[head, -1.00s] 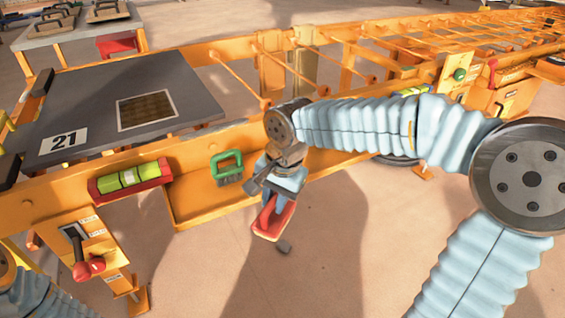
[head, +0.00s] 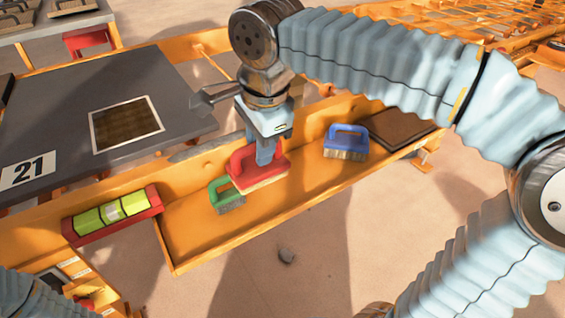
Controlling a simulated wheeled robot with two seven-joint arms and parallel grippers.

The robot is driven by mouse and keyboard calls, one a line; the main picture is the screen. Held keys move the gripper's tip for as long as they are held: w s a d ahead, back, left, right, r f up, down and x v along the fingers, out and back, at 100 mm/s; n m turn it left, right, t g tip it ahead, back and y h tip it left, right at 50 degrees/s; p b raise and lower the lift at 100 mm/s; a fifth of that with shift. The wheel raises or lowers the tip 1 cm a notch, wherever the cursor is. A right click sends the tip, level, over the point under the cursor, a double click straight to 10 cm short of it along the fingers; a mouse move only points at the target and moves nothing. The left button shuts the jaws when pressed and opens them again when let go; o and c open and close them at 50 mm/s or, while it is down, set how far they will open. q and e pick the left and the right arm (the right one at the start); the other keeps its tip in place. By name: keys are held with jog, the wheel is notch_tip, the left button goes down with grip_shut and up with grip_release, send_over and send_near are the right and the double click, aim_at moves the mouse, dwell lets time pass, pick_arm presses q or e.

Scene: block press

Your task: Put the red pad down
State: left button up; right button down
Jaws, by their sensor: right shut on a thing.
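The red pad (head: 262,181) is a red-handled brush with a pale underside. My right gripper (head: 265,158) is shut on its handle and points down. The pad shows over the orange tray (head: 190,247), between a green brush (head: 226,197) and a blue brush (head: 346,140). In the picture it covers part of the green brush. I cannot tell whether the pad touches the tray. Part of my left arm shows at the lower left, but its gripper is out of view.
A grey table (head: 60,115) marked 21 with a dark square plate (head: 126,124) stands at the left. A red holder with a yellow-green level (head: 112,212) is on the orange rail. A dark flat panel (head: 393,133) lies at the tray's right end.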

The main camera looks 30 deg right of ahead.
jog(key=w+d+f, duration=0.2)
jog(key=d+f, duration=0.1)
jog(key=f, duration=0.1)
jog(key=w+d+f+b, duration=0.1)
jog(key=w+d+f, duration=0.2)
jog(key=d+f, duration=0.1)
jog(key=w+d+f, duration=0.2)
jog(key=d+f, duration=0.2)
jog(key=f, duration=0.1)
jog(key=shift+w+d, duration=0.1)
jog(key=shift+w, duration=0.25)
jog(key=c, duration=1.4)
grip_release()
jog(key=shift+f+b, duration=0.1)
jog(key=shift+b, duration=0.25)
jog(key=o, duration=0.4)
jog(key=shift+o, duration=0.2)
